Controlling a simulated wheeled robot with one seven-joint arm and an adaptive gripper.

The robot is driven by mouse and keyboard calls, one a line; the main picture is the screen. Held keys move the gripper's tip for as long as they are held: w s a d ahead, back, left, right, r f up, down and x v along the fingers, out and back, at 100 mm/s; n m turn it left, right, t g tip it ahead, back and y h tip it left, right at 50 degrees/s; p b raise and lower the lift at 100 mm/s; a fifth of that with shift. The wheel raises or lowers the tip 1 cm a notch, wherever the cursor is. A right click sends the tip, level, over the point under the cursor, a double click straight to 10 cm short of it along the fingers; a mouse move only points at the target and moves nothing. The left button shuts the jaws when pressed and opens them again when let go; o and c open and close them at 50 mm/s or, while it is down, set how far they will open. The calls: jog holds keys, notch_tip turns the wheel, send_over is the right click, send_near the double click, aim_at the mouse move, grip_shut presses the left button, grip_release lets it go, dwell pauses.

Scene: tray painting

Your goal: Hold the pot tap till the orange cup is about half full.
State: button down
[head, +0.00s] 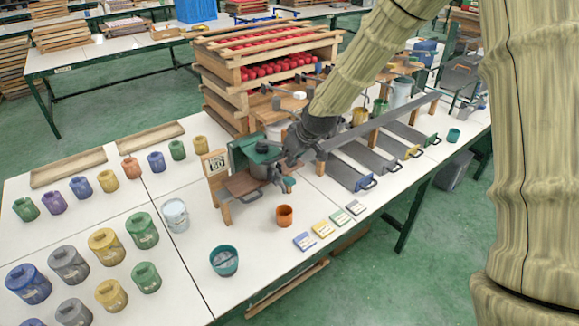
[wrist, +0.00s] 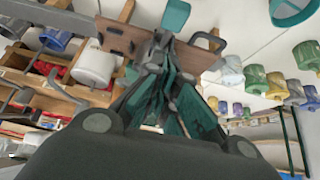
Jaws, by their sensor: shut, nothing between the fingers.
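The orange cup (head: 284,217) stands upright on the white table, near the front edge. Its fill level is too small to tell. The pot (head: 256,168), in a dark green housing, stands behind it. A small teal tap handle (head: 289,182) shows at the pot's front right, above the cup in the picture; it seems to be the teal block in the wrist view (wrist: 176,15). My gripper (head: 279,172) is shut and empty, pointing down beside the pot. In the wrist view its fingers (wrist: 165,45) end close to the teal block; I cannot tell whether they touch it.
A wooden plate (head: 242,184) and upright sign (head: 214,166) stand left of the pot. A teal cup (head: 224,261) and white bucket (head: 174,214) stand farther left. Several colored cards (head: 322,229) lie right of the orange cup. A long grey bar (head: 375,128) runs right of my gripper.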

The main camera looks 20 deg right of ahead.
aim_at(289, 178)
jog(key=shift+w+f, duration=0.2)
jog(key=shift+f, duration=0.2)
jog(key=shift+s+f+p, duration=0.2)
jog(key=shift+f+p, duration=0.35)
jog(key=shift+f, duration=0.45)
jog(key=shift+s+f+p, duration=0.2)
jog(key=shift+f+p, duration=0.3)
jog(key=shift+f, duration=0.5)
